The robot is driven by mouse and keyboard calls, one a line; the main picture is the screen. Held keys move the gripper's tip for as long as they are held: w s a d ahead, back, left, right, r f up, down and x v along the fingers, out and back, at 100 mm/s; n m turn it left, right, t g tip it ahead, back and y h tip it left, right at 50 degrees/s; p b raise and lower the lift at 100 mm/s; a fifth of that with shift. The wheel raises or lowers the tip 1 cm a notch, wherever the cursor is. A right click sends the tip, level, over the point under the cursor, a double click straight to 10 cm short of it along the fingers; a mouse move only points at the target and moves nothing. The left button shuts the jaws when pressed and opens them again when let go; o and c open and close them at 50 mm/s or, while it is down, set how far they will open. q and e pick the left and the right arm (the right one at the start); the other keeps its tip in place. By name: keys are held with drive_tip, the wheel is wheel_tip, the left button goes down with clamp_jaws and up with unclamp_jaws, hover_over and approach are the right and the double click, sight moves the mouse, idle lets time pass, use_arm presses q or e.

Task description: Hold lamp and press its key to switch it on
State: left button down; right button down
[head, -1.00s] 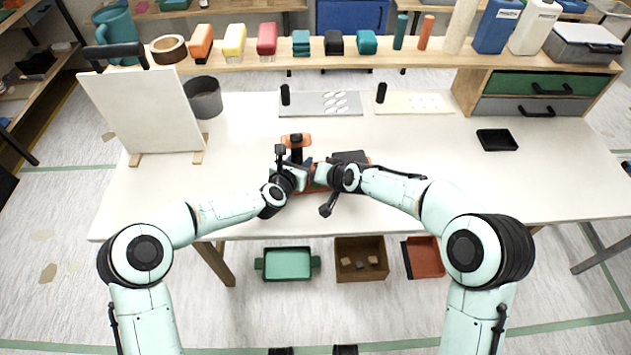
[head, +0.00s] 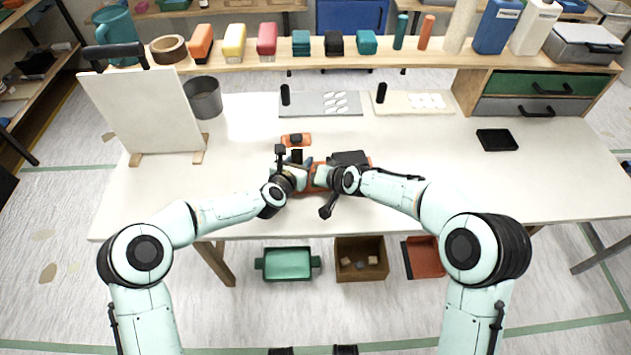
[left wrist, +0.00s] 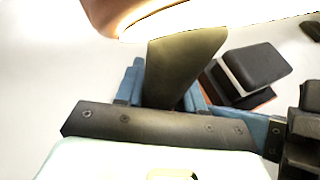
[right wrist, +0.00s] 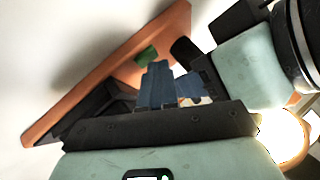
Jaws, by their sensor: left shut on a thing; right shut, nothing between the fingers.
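The lamp has an orange head (head: 296,139), a dark post (left wrist: 182,68) and an orange base (right wrist: 110,70) on the table. My left gripper (head: 303,166) is shut on the post, its blue fingers either side of it in the left wrist view. The head's underside glows bright white there, and a glow also shows at the lower right of the right wrist view. A small green key (right wrist: 147,54) is on the base. My right gripper (right wrist: 158,80) is shut and empty, fingertips close to the key; I cannot tell whether they touch.
A dark block (head: 348,158) sits at the base's right side. A white panel (head: 145,112) and a grey pot (head: 204,98) stand at the left. A shelf (head: 350,57) of tools runs along the back.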

use_arm(q)
drive_tip(key=shift+f, duration=0.25)
use_arm(e)
drive_tip(key=shift+r, duration=0.5)
wheel_tip(320, 180, up, 6)
idle(0.5)
use_arm(q)
drive_tip(key=c, duration=0.6)
unclamp_jaws()
drive_tip(key=shift+r, duration=0.15)
